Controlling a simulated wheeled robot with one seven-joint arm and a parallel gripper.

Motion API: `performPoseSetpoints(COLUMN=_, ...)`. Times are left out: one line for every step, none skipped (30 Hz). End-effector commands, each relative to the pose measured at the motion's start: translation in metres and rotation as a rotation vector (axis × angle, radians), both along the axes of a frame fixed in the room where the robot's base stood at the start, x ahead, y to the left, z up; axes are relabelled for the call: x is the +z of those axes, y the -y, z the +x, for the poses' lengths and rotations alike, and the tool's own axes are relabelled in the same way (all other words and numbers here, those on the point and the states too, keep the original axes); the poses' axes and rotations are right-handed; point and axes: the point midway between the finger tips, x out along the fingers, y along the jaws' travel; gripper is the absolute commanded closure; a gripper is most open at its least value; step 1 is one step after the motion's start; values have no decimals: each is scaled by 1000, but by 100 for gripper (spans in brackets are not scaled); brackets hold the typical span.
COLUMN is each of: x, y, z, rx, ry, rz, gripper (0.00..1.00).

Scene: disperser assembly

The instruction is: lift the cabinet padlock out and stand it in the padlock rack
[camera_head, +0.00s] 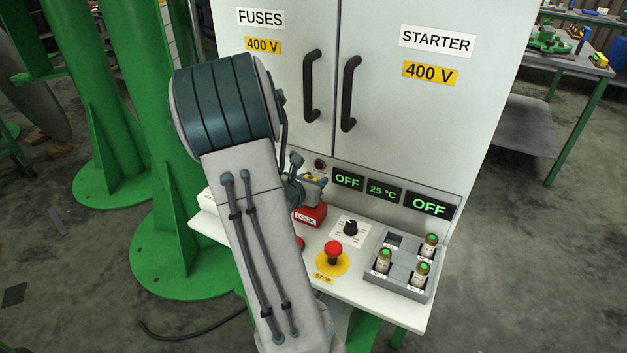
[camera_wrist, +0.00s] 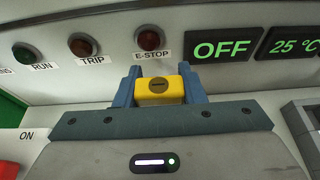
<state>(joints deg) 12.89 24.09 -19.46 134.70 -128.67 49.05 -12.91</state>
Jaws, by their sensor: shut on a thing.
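The padlock (camera_wrist: 159,91) is a yellow block with a dark slot in its face. In the wrist view it sits between the two blue-grey fingers of my gripper (camera_wrist: 158,88), which is shut on it. In the head view a bit of its yellow (camera_head: 314,178) shows at my gripper (camera_head: 312,186), mostly covered by the fingers. A red block marked LOCK (camera_head: 309,215) is just below my gripper on the white ledge. I cannot tell whether it is the padlock rack, or whether the padlock touches it. My arm hides part of the ledge.
The cabinet panel (camera_head: 440,165) with OFF displays and indicator lamps rises close behind my gripper. On the ledge (camera_head: 372,290) stand a black knob (camera_head: 350,228), a red stop button (camera_head: 333,250) and a grey tray (camera_head: 410,289) with green-topped cylinders. Green columns (camera_head: 160,130) stand at left.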

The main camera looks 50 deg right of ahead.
Motion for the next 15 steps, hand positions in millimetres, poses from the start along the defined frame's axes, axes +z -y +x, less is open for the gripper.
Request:
performPoseSetpoints(x=-2, y=0, z=0, rx=0, ry=1, rz=-1, gripper=90)
performPoseSetpoints(x=-3, y=0, z=0, rx=0, ry=1, rz=-1, gripper=90)
performPoseSetpoints(x=-4, y=0, z=0, rx=0, ry=1, rz=-1, gripper=90)
performPoseSetpoints(x=-5, y=0, z=0, rx=0, ry=1, rz=-1, gripper=90)
performPoseSetpoints(x=-5, y=0, z=0, rx=0, ry=1, rz=-1, gripper=90)
performPoseSetpoints(x=-6, y=0, z=0, rx=0, ry=1, rz=-1, gripper=90)
performPoseSetpoints(x=-7, y=0, z=0, rx=0, ry=1, rz=-1, gripper=90)
performPoseSetpoints(x=-8, y=0, z=0, rx=0, ry=1, rz=-1, gripper=90)
performPoseSetpoints(x=-9, y=0, z=0, rx=0, ry=1, rz=-1, gripper=90)
performPoseSetpoints(x=-9, y=0, z=0, rx=0, ry=1, rz=-1, gripper=90)
performPoseSetpoints(x=-10, y=0, z=0, rx=0, ry=1, rz=-1, gripper=90)
performPoseSetpoints(x=-11, y=0, z=0, rx=0, ry=1, rz=-1, gripper=90)
performPoseSetpoints(x=-12, y=0, z=0, rx=0, ry=1, rz=-1, gripper=90)
performPoseSetpoints(x=-12, y=0, z=0, rx=0, ry=1, rz=-1, gripper=90)
performPoseSetpoints(x=-13, y=0, z=0, rx=0, ry=1, rz=-1, gripper=90)
